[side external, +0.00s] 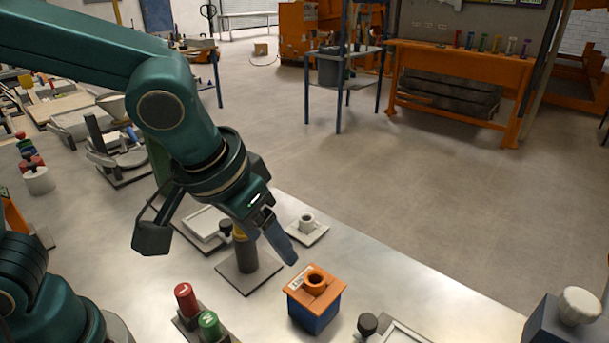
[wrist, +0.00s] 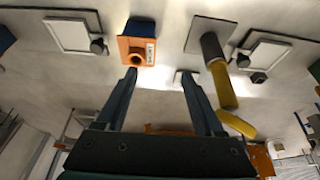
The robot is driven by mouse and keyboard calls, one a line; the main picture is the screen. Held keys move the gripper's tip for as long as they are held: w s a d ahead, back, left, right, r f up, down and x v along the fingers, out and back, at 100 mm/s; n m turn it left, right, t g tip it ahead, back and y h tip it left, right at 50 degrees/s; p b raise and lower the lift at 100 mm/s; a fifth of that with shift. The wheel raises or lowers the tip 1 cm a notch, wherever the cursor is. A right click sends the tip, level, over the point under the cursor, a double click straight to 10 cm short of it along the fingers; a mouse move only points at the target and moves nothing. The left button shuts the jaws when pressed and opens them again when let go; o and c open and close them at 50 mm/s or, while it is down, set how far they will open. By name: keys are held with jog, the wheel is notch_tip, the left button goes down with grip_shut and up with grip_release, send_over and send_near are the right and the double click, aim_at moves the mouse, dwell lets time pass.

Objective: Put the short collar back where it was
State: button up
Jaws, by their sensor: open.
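My gripper (side external: 288,257) points down and right above the metal table, short of an orange-topped blue block. In the wrist view its two fingers (wrist: 158,76) are apart with nothing between them. The orange top (side external: 301,292) carries an orange ring-shaped collar (side external: 316,280) with a dark hole; it also shows in the wrist view (wrist: 137,59). A grey post (side external: 246,256) on a square plate stands behind my gripper. A yellow sleeve (wrist: 222,86) is on it, with another yellow piece (wrist: 238,124) nearer the camera. I cannot tell which ring is the short collar.
A small cup-like piece (side external: 307,220) sits on a white plate (side external: 319,233) behind my gripper. Red (side external: 185,297) and green (side external: 209,323) capped cylinders stand at the front. A black knob (side external: 367,324) and white-framed panel (side external: 400,333) lie right of the block.

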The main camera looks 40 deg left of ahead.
send_over(309, 283)
jog(key=s, duration=0.2)
notch_tip(309, 283, down, 2)
jog(key=shift+f, duration=0.4)
jog(key=shift+x, duration=2.4)
grip_shut()
